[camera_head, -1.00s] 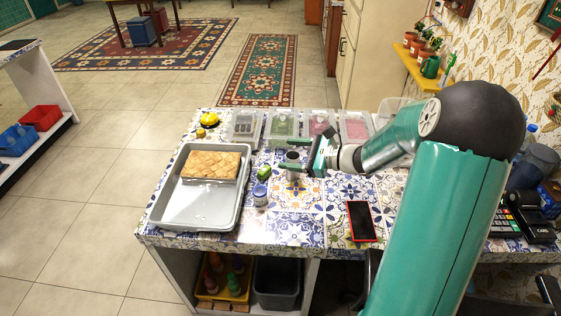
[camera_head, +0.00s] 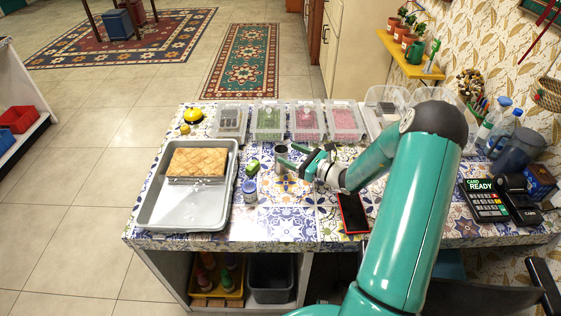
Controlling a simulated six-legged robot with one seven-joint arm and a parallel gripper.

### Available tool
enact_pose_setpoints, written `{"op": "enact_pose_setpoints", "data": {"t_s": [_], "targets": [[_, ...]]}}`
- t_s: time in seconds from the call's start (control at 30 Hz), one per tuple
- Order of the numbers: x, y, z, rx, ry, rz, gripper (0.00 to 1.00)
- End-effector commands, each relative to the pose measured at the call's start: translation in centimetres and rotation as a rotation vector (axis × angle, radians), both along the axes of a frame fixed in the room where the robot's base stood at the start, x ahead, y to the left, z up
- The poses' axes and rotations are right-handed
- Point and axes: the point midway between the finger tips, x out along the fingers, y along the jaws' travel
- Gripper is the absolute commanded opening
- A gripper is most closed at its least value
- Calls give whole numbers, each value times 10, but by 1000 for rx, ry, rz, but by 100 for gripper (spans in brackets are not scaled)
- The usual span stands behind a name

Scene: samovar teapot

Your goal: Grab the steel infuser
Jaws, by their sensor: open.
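A small steel-grey cylinder with a dark open top, which looks like the steel infuser (camera_head: 281,158), stands upright on the tiled counter (camera_head: 287,225). My gripper (camera_head: 294,156) is open and reaches in from the right, its fingers pointing left at the cylinder. One finger shows near the cylinder's upper right side, and the other crosses in front of its lower part. I cannot tell whether the fingers touch it.
A green object (camera_head: 253,166) and a blue-grey jar (camera_head: 250,191) stand close left of the cylinder. A grey tray (camera_head: 185,215) holds a pastry slab (camera_head: 197,163). Lidded clear boxes (camera_head: 305,121) line the back. A phone (camera_head: 353,213) lies at front right.

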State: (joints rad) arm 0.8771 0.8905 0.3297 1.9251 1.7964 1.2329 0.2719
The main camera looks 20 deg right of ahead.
Motion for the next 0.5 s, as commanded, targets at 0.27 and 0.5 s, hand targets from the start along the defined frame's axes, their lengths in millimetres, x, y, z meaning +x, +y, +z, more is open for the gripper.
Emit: {"op": "enact_pose_setpoints", "data": {"t_s": [0.27, 0.5], "targets": [[31, 21, 0, 2, 1, 3, 65], [55, 36, 0, 1, 2, 0, 65]]}}
